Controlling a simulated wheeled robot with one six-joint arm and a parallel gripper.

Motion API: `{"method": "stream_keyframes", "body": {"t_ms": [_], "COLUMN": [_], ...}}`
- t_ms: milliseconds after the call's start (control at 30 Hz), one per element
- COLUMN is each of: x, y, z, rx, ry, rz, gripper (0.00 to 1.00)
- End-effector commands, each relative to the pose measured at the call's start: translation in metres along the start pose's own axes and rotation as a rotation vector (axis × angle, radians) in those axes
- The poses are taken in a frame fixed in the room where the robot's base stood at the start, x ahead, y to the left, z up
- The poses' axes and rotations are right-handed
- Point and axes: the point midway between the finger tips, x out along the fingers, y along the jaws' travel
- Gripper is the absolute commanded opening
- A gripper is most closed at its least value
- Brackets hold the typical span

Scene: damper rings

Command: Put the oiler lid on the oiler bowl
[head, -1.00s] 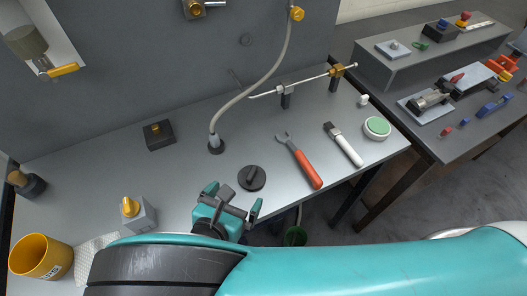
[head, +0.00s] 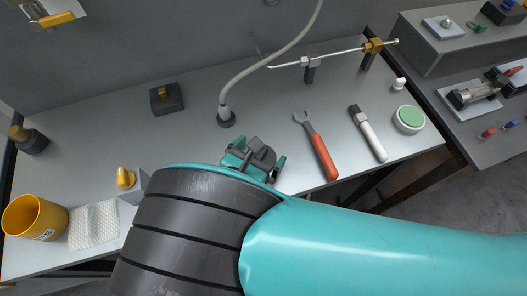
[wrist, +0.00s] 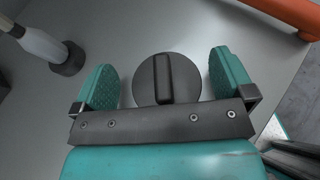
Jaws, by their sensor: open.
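The dark round lid with a raised bar across its top, which looks like the oiler lid (wrist: 182,80), lies on the bench in the wrist view. It also shows, partly hidden by my gripper, in the head view (head: 264,155). My gripper (wrist: 164,66) is open, one teal finger on each side of the lid with a gap at both sides. In the head view my gripper (head: 258,161) is low over the bench. I cannot tell for sure which thing is the oiler bowl; a wall fitting with a yellow lever (head: 57,20) is cut off at the upper left.
A hose on a dark foot (head: 226,119) stands behind the lid. An orange-handled wrench (head: 323,157), a white-handled tool (head: 371,138) and a green-topped round tin (head: 409,119) lie to the right. A yellow mug (head: 35,220) and a knobbed block (head: 130,183) are left.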

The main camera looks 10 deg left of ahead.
Motion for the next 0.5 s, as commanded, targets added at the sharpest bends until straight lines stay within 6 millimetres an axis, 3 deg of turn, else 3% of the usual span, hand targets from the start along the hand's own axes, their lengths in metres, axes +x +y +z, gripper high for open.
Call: {"method": "stream_keyframes", "body": {"t_ms": [33, 233, 500], "x": [0.0011, 0.0018, 0.0007], "y": [-0.0010, -0.0017, -0.0010], "z": [0.0008, 0.0011, 0.0015], "rx": [0.001, 0.001, 0.001], "ry": [0.000, 0.000, 0.000], "rz": [-0.003, -0.005, -0.004], "gripper": [1.00, 0.55, 0.54]}}
